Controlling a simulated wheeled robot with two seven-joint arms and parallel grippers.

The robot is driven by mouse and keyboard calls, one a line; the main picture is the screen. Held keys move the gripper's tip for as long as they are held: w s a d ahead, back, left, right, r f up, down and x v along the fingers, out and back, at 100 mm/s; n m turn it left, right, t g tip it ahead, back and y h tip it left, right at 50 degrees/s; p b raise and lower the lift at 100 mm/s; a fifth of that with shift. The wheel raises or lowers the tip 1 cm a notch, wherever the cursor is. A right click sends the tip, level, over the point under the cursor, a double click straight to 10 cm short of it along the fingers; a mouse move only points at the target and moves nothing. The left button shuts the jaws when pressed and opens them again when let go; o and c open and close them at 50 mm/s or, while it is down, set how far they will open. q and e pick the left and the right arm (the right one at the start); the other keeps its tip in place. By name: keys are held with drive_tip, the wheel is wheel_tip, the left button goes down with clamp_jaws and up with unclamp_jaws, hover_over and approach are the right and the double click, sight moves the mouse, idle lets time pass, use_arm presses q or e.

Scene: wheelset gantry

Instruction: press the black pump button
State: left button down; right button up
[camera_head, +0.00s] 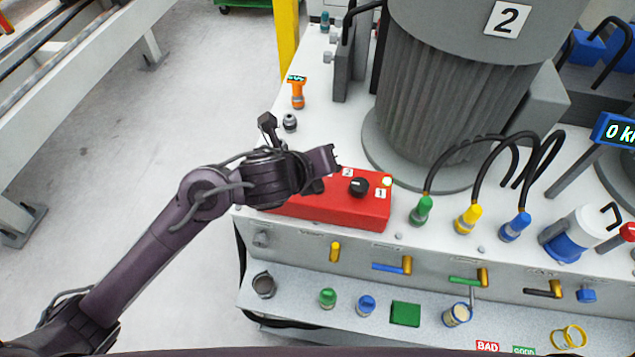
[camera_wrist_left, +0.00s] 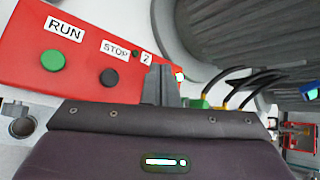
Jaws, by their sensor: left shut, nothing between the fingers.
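The black button (camera_wrist_left: 109,77) sits beside a STOP label on the red control box (camera_wrist_left: 75,60) in the left wrist view. A green button (camera_wrist_left: 52,60) with a RUN label is left of it. In the head view the red box (camera_head: 345,212) shows partly, and my left arm hides both buttons. My left gripper (camera_head: 326,162) is over the left part of the box. In the left wrist view its shut, empty fingers (camera_wrist_left: 162,84) show right of the black button; I cannot tell the height gap.
A black selector knob (camera_head: 358,187) with labels 1 and 2 is on the box's right part. Green (camera_head: 422,210), yellow (camera_head: 468,219) and blue (camera_head: 515,227) hose plugs stand to the right. A large grey cylinder (camera_head: 450,110) rises behind. Open floor (camera_head: 110,190) lies left.

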use_arm(q)
drive_tip(key=m, duration=0.6)
drive_tip(key=a+r+m+g, duration=0.1)
drive_tip(key=m, duration=0.5)
drive_tip(key=w+a+m, duration=0.1)
drive_tip(key=m, duration=0.5)
drive_tip(key=shift+r+y, duration=0.3)
drive_tip(key=shift+r, duration=0.1)
drive_tip(key=shift+f, duration=0.1)
wheel_tip(320, 180, down, 8)
drive_tip(key=b, duration=0.6)
drive_tip(key=shift+f+b, duration=0.35)
drive_tip(key=shift+b, duration=0.35)
